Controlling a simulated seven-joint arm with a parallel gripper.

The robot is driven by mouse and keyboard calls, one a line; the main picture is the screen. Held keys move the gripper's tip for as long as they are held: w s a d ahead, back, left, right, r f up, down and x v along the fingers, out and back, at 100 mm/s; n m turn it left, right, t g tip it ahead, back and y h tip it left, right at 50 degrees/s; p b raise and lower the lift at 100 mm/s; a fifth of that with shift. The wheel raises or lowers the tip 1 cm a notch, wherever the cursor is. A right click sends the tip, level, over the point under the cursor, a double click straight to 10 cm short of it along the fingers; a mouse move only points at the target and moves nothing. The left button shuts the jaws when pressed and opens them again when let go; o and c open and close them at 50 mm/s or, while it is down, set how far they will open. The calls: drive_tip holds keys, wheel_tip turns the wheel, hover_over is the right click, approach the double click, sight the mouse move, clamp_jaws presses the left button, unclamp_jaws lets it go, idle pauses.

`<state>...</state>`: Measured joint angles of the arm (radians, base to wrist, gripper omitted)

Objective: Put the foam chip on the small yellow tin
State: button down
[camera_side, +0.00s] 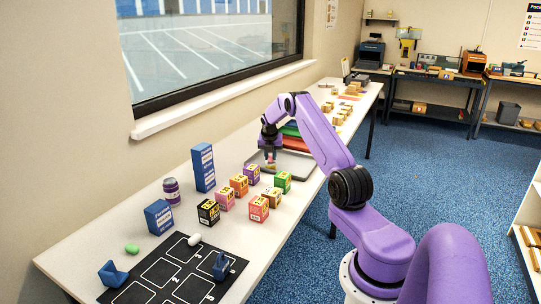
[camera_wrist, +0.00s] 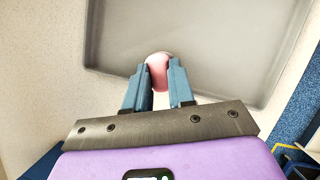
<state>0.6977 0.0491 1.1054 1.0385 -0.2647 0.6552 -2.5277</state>
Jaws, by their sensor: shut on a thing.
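My gripper (camera_side: 270,157) is over the near-left part of a grey tray (camera_side: 300,177) on the long table. In the wrist view my gripper (camera_wrist: 158,80) is shut on a pink, rounded foam chip (camera_wrist: 158,72), which sits between the blue fingertips near the tray's edge (camera_wrist: 205,92). A small yellowish patch (camera_side: 270,168) shows just below the fingers in the side view. It is too small to tell whether it is the yellow tin. I cannot make out the tin in the wrist view. The gap under the chip cannot be judged.
Several coloured boxes, including a green one (camera_side: 283,181) and a black one (camera_side: 208,212), stand before the tray. A tall blue box (camera_side: 203,167) and a purple can (camera_side: 171,190) stand left.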

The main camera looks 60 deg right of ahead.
drive_tip(key=c, duration=1)
unclamp_jaws()
drive_tip(key=shift+f, duration=0.1)
drive_tip(key=shift+o, duration=0.2)
drive_tip(key=v, duration=1.2)
drive_tip(key=w+a+r+m+y, duration=0.1)
drive_tip(key=w+a+r, duration=0.1)
drive_tip(key=a, duration=0.7)
drive_tip(key=w+a+r+m, duration=0.1)
drive_tip(key=w+a, duration=0.2)
drive_tip(key=a, duration=0.6)
drive_tip(key=s+a+r+m+t+y, duration=0.1)
drive_tip(key=s+a, duration=0.1)
drive_tip(key=a, duration=0.8)
drive_tip(key=s+a+r+m+y, duration=0.1)
drive_tip(key=s+a, duration=0.2)
drive_tip(key=a, duration=0.7)
drive_tip(key=s+a+m+g+y, duration=0.1)
drive_tip(key=s+a+m, duration=0.2)
drive_tip(key=s+a, duration=1.25)
drive_tip(key=s+d+m+g, duration=0.1)
drive_tip(key=s+d+m, duration=0.1)
drive_tip(key=s, duration=1.5)
drive_tip(key=shift+s+f+m, duration=0.2)
drive_tip(key=shift+f+m, duration=0.2)
drive_tip(key=shift+f, duration=0.1)
